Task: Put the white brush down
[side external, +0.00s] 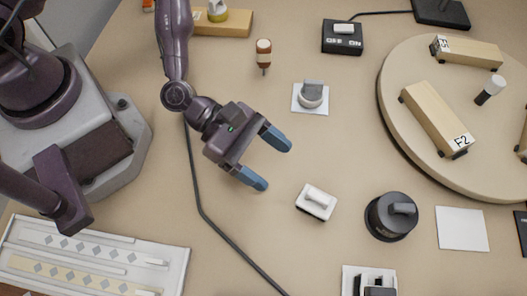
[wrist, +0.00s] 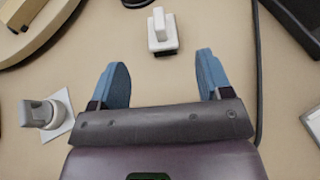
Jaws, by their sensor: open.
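The white brush (side external: 316,201) rests on the tan bench, a small white block with a raised grip and a dark underside. It also shows in the wrist view (wrist: 162,32), at the top middle, ahead of the gap between my fingers. My gripper (side external: 264,158) has two blue fingers spread apart with nothing between them. In the wrist view my gripper (wrist: 162,72) is open, and its fingertips are apart from the brush.
A grey knob (side external: 312,92) on a white square stands above my gripper in the side view. A black round knob (side external: 391,217) stands right of the brush. A round wooden platform (side external: 395,120) with blocks is farther right. A dark cable (side external: 198,190) runs along the bench.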

